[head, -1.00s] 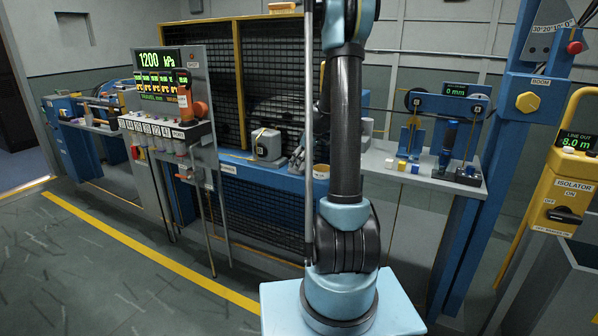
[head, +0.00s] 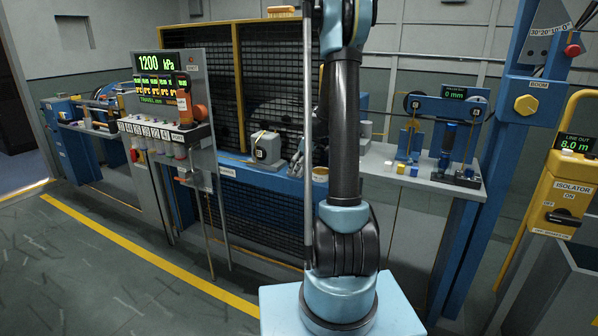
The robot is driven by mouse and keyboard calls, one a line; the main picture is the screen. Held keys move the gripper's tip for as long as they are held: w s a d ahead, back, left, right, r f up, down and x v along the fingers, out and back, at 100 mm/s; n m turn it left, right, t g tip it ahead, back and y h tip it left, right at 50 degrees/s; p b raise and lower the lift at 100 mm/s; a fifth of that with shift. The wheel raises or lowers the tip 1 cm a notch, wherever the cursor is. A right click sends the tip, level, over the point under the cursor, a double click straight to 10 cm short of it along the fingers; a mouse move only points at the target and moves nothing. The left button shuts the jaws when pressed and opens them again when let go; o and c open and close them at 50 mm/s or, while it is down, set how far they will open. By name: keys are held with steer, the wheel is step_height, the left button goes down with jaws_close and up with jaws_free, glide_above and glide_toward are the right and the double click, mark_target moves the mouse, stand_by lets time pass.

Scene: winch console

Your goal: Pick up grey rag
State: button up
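I cannot clearly make out a grey rag. A small grey, lumpy shape (head: 297,165) lies on the blue ledge just left of my arm, partly behind a thin upright rod. It is too small and too covered to tell whether it is cloth. My arm rises through the middle of the head view and leaves at the top edge. My gripper cannot be made out. Part of the ledge behind the arm is hidden.
A boxy grey device (head: 267,148) and a yellowish cup (head: 320,173) stand on the blue ledge (head: 250,178). A gauge console (head: 183,100) stands left. A grey shelf (head: 400,180) with small blocks is right, beside a yellow isolator box (head: 566,195). Floor at left is clear.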

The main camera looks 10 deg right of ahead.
steer(key=shift+s+a+r, duration=0.15)
steer(key=shift+r, duration=0.45)
steer(key=r, duration=0.6)
steer(key=shift+s+a, duration=0.15)
steer(key=shift+s, duration=0.05)
steer(key=s+a, duration=1.1)
steer(key=s, duration=0.4)
steer(key=shift+s, duration=0.25)
steer(key=shift+o, duration=0.4)
steer(key=shift+f, duration=0.15)
